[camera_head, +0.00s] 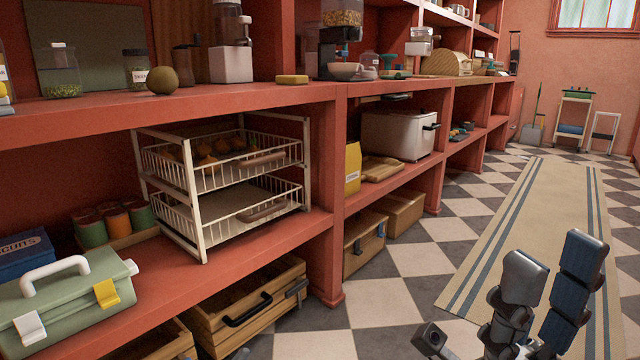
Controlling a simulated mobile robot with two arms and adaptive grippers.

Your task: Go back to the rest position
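My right gripper (554,265) is at the lower right, above the checkered floor and the striped runner. Its two dark fingers point up and stand apart with nothing between them. It is well clear of the shelving (240,108). My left gripper does not show. On the upper shelf at the left stand a glass jar with green contents (62,72) and a labelled jar (137,68). Small green and orange canisters (118,220) stand on the middle shelf, partly behind a green toolbox-like case (70,305).
A white two-tier wire rack (200,215) stands on the middle shelf. Wooden crates (250,308) sit below at floor level, close to the shelf front. The runner (530,215) lies along an open aisle.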

